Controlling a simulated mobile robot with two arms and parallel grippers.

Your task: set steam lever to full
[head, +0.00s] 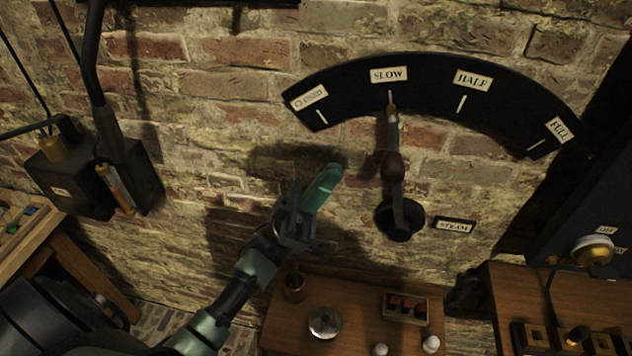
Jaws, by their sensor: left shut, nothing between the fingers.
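The steam lever (394,165) is mounted on the brick wall and points up, with its tip at the SLOW mark. Its round dark hub (400,219) sits beside a small STEAM plate (454,226). Above it is the black curved scale (428,78) with labels CLOSED, SLOW, HALF and FULL (559,130), FULL being at the far right. My left gripper (333,175) is shut and empty, to the left of the lever and apart from it in the picture. My right gripper is not in view.
A wooden table (350,288) below the lever holds a small cup, a round metal object and a tray of small blocks (405,306). A second wooden desk (510,290) with brass fittings stands at right. Dark boxes (70,180) hang on the wall at left.

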